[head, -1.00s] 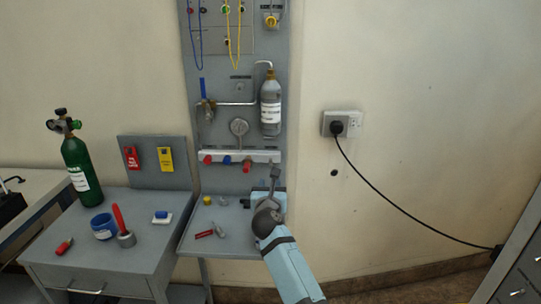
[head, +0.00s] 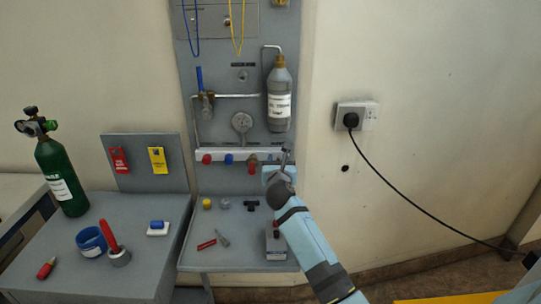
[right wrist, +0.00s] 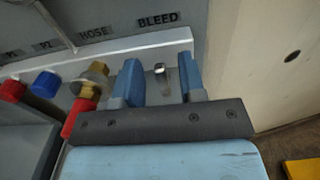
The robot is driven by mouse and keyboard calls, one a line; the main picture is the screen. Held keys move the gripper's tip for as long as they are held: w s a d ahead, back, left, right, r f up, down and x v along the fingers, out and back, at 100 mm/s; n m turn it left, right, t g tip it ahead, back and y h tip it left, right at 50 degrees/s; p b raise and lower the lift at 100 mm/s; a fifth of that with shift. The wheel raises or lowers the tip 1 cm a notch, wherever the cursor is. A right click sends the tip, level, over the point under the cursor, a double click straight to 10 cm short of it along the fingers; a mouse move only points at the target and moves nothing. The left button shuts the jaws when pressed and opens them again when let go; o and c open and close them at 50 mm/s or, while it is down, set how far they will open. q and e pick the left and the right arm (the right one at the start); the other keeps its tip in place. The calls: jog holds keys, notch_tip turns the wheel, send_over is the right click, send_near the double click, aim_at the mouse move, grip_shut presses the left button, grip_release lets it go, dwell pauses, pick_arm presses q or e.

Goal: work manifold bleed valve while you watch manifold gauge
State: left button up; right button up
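The manifold (head: 219,155) is a pale horizontal bar low on the grey panel. The round manifold gauge (head: 242,122) sits just above it; its needle is too small to read. In the right wrist view a small metal bleed valve (right wrist: 160,69) is below the BLEED label (right wrist: 158,20). My right gripper (head: 278,166) is at the manifold's right end and hides the valve in the head view. In the right wrist view its blue fingers (right wrist: 160,78) are apart, one on each side of the valve, with gaps visible. My left gripper is not in view.
Red and blue caps and a brass fitting with a red end (right wrist: 86,92) are left of the fingers. A grey cylinder (head: 279,98) hangs above. The shelf (head: 228,256) below holds small parts.

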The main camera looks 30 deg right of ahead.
jog(key=shift+w+d, duration=0.2)
jog(key=shift+w, duration=0.05)
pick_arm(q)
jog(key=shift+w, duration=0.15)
pick_arm(e)
jog(key=shift+s+r, duration=0.1)
jog(key=shift+c, duration=0.2)
grip_shut()
jog(key=shift+r+n+p, duration=0.4)
jog(key=shift+n+p, duration=0.1)
jog(key=shift+p, duration=0.75)
jog(key=shift+a+n+p, duration=0.1)
jog(key=shift+n+p, duration=0.4)
jog(key=shift+p, duration=0.35)
jog(key=shift+f+n+p, duration=0.1)
jog(key=shift+n+p, duration=0.7)
jog(key=shift+p, duration=0.3)
jog(key=shift+a+f+n+p, duration=0.1)
jog(key=shift+f+n+p, duration=0.1)
jog(key=shift+n+p, duration=0.2)
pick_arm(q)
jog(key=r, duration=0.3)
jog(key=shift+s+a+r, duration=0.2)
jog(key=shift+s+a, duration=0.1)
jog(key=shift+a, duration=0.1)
pick_arm(e)
jog(key=shift+f, duration=0.1)
